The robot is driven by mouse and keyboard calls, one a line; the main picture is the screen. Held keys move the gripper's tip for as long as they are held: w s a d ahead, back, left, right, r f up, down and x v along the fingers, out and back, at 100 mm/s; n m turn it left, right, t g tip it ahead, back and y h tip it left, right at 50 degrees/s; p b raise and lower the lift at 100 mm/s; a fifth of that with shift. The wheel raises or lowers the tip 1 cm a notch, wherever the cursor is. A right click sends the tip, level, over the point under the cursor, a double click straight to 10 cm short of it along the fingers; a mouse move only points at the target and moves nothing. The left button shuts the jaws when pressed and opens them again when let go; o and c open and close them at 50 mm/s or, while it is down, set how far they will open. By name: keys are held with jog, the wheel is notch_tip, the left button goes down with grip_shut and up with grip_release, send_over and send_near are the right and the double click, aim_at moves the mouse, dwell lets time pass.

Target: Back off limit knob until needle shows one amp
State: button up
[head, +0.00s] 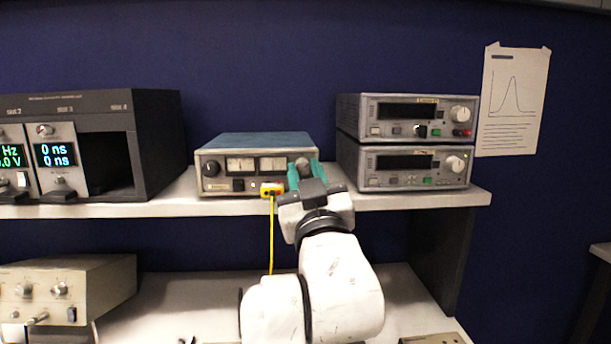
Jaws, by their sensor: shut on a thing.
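The power supply (255,146) is a box with a blue top and pale front, standing on the shelf. Its front has two needle meters: a left meter (240,165) and a right meter (272,164). The needles are too small to read. A dark knob (211,169) is at the left of the front. A grey knob (302,163) at the right, which looks like the limit knob, sits between the teal fingers of my gripper (305,174). My gripper is shut on this knob, and its fingers hide part of it.
A yellow plug (271,189) with a yellow cable hangs from the supply's front, just left of my gripper. Two stacked grey instruments (407,143) stand close on the right. A dark rack (155,140) stands at the left. The shelf edge (420,200) runs below.

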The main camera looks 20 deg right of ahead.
grip_shut()
jog(key=shift+r+n+p, duration=0.15)
jog(key=shift+n+p, duration=0.15)
jog(key=shift+p, duration=0.25)
jog(key=shift+d+r+n+y+p, duration=0.15)
jog(key=shift+n+y+p, duration=0.5)
jog(key=shift+p, duration=0.35)
jog(key=n+y+p, duration=0.1)
jog(key=n+p, duration=0.2)
jog(key=p, duration=0.1)
jog(key=shift+r+y, duration=0.15)
jog(key=shift+y, duration=0.1)
jog(key=n+y+p, duration=0.1)
jog(key=n+p, duration=0.1)
jog(key=p, duration=0.1)
jog(key=n+g+p, duration=0.1)
jog(key=n+p, duration=0.2)
jog(key=p, duration=0.1)
jog(key=shift+y+p, duration=0.3)
jog(key=shift+y, duration=0.1)
jog(key=n+p, duration=0.2)
jog(key=p, duration=0.1)
jog(key=shift+f+g+y, duration=0.2)
jog(key=shift+g+y, duration=0.1)
jog(key=shift+y, duration=0.1)
jog(key=shift+f, duration=0.1)
